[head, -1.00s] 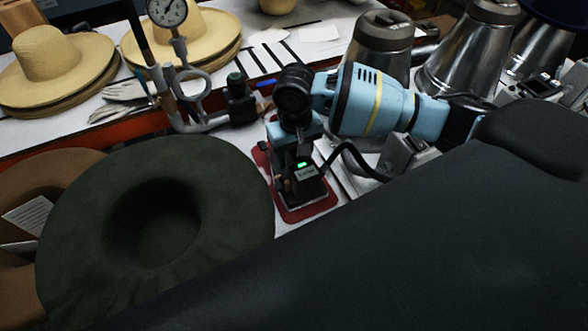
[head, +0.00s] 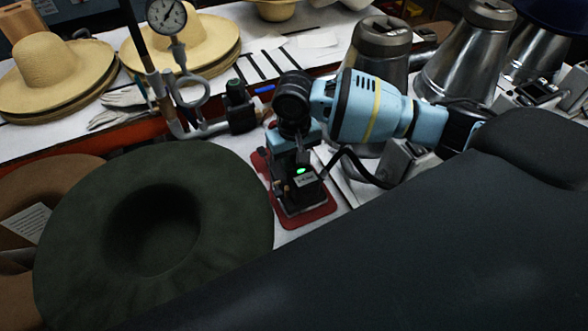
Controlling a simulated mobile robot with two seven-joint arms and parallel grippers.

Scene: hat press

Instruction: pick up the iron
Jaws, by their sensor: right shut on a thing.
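The iron (head: 304,194) is a small dark block-like body with a lit green light, on a red mat (head: 327,214) right of the dark green hat. My right gripper (head: 302,160) comes down over it from above, at the end of a light blue arm from the right. It is shut on the upper part of the iron. The wrist hides the fingers and much of the grip. I cannot tell whether the iron's base touches the mat. My left gripper is out of view.
A wide dark green felt hat (head: 225,235) lies close left of the mat. A pressure gauge (head: 166,17) on pipes stands behind. Straw hats (head: 45,62) fill the back left. Metal cones (head: 464,55) stand at the back right. The white tabletop shows narrowly around the mat.

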